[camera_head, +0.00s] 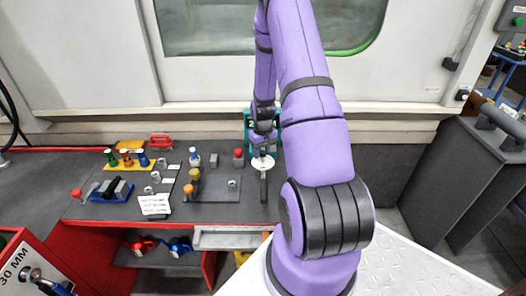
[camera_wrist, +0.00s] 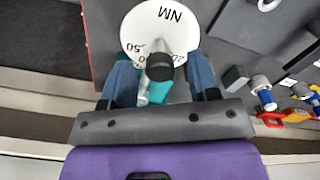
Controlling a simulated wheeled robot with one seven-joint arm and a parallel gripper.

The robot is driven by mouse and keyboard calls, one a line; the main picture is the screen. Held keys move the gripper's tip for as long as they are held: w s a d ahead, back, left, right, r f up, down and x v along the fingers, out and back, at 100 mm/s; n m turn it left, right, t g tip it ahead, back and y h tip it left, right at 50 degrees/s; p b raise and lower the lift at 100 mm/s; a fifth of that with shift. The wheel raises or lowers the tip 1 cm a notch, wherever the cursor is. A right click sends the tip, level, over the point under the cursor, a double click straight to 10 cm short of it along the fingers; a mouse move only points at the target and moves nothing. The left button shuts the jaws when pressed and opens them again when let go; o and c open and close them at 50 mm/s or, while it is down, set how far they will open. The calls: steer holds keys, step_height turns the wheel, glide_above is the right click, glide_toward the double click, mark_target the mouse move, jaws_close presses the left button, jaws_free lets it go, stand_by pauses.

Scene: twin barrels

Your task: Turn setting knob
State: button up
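A white round dial (camera_wrist: 150,25), marked NM and with numbers along its edge, is at the top of the wrist view. It shows small in the head view (camera_head: 262,163). A dark setting knob (camera_wrist: 160,68) stands at the dial's lower edge, with a pale shaft behind it. My gripper (camera_wrist: 158,58) is open. Its two blue-grey fingers are on either side of the knob, with visible gaps to both. In the head view my gripper (camera_head: 264,140) is just above the dial, and the knob cannot be made out there.
A teal device (camera_head: 248,120) stands behind my gripper. The dark workbench (camera_head: 110,215) holds several tools, small bottles and fittings left of the dial. A red bracket (camera_head: 160,141) is at the back. A white wall with a window rises behind. A dark cabinet (camera_head: 475,165) stands at right.

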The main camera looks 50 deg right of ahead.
mark_target(262, 152)
step_height(262, 152, up, 11)
stand_by(0.8)
steer(key=shift+f, duration=0.1)
stand_by(0.4)
steer(key=s+a+r+n+t+h, duration=0.1)
steer(key=a+r, duration=0.8)
steer(key=r, duration=0.2)
steer(key=s+a+r+n+t, duration=0.1)
steer(key=a+r, duration=0.8)
steer(key=r, duration=0.3)
steer(key=s+a+r+n+t, duration=0.1)
steer(key=s+a+r, duration=0.3)
steer(key=s+a, duration=0.2)
steer(key=s+a+r+n+t+y, duration=0.1)
steer(key=s+a+r, duration=0.4)
steer(key=s, duration=0.5)
steer(key=shift+s+a+t, duration=0.25)
steer(key=shift+a+t, duration=0.35)
steer(key=shift+a, duration=0.4)
